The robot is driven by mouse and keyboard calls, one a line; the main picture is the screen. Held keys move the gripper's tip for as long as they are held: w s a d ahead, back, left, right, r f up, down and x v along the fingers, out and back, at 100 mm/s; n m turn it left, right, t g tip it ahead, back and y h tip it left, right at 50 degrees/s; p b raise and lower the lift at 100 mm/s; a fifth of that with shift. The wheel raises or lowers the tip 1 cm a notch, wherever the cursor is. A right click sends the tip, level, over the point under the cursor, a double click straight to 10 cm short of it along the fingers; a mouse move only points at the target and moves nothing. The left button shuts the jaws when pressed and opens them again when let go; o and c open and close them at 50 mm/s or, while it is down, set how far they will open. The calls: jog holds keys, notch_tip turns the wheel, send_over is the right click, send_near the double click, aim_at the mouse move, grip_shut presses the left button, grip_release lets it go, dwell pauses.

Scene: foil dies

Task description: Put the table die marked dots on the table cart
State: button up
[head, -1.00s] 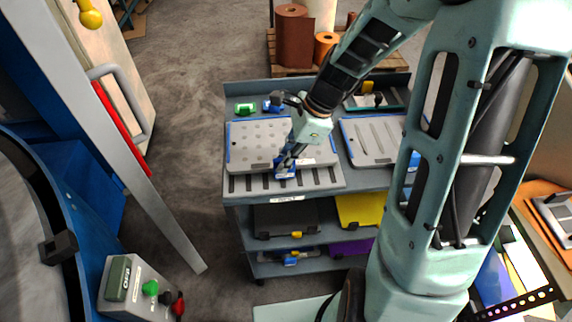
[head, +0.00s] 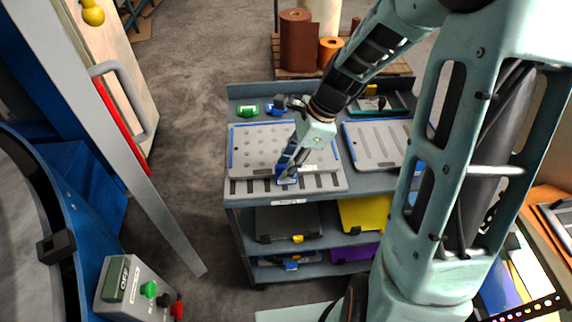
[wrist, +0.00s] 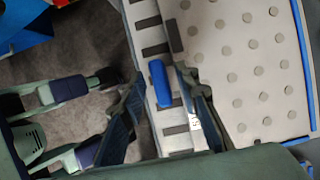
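The die marked dots (head: 250,148) is a light grey plate with rows of round dots and blue side strips. It lies flat on the top of the grey cart (head: 240,198), at the left. Its dotted face also shows in the wrist view (wrist: 248,58). A blue handle (wrist: 160,85) is at its front edge, over a slotted strip. My gripper (head: 287,174) is down at this handle. In the wrist view my gripper (wrist: 160,76) has its fingers apart, one on each side of the handle, with small gaps showing.
A second plate with long slots (head: 378,146) lies to the right on the cart top. Green (head: 247,111) and blue pieces sit behind. Lower shelves hold a black plate (head: 285,222) and a yellow plate (head: 362,214). A control box (head: 135,289) stands at front left. Grey floor is clear left of the cart.

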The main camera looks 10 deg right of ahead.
jog(key=v, duration=1.1)
jog(key=shift+r+p, duration=0.2)
jog(key=shift+p, duration=0.25)
jog(key=shift+d, duration=0.1)
